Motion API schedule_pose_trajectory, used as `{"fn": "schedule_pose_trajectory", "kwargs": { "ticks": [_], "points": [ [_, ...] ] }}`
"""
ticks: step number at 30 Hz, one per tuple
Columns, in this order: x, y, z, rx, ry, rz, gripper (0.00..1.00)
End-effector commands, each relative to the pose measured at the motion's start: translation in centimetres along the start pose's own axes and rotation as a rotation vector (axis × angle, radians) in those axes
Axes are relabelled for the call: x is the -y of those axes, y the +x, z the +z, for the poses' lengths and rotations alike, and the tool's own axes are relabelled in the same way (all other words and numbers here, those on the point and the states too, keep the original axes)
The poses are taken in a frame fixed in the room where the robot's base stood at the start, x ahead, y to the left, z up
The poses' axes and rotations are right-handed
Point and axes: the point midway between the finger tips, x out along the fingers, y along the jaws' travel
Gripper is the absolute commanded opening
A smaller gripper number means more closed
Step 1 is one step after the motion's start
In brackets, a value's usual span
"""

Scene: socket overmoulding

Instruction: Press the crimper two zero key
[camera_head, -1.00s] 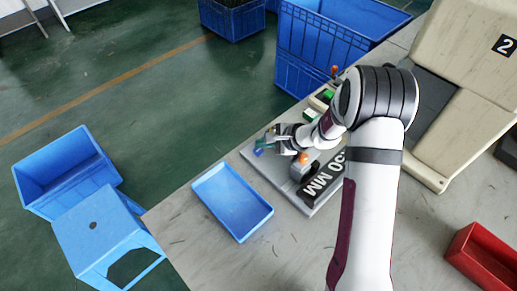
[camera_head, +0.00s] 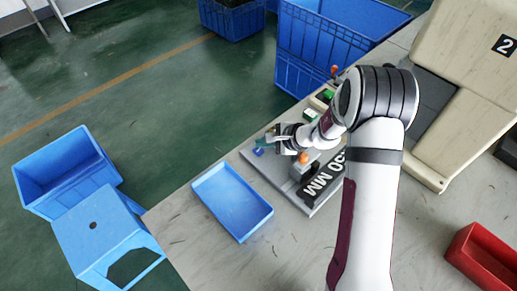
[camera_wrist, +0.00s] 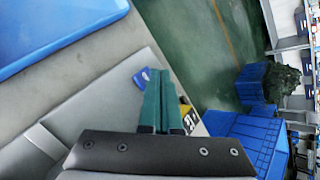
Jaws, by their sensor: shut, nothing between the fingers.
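My gripper (camera_head: 268,142) is shut and empty, its teal fingers together, over the far left end of a grey plate (camera_head: 325,203) marked "50 MM". In the wrist view the closed fingertips (camera_wrist: 160,78) are just beside a small blue key (camera_wrist: 142,78) with a pale mark. The blue key also shows at the plate's corner in the head view (camera_head: 258,151). I cannot tell whether the fingertips touch it. A yellow and black part (camera_wrist: 187,113) shows right of the fingers. No "two zero" label can be read, and my gripper hides part of the plate.
An orange-topped grey block (camera_head: 303,163) stands on the plate close to my gripper. Green buttons (camera_head: 311,115) are behind. A shallow blue tray (camera_head: 233,202) lies at the left. A large machine marked "2" (camera_head: 480,60) and a red bin (camera_head: 485,257) are at the right.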

Motion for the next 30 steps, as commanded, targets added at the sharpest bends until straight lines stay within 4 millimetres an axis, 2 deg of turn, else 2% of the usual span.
{"fn": "schedule_pose_trajectory", "kwargs": {
  "ticks": [21,30],
  "points": [
    [0.0,0.0,0.0,0.0,0.0,0.0,0.0],
    [-0.43,0.59,-0.42,0.0,0.001,0.0,0.0]
  ]
}}
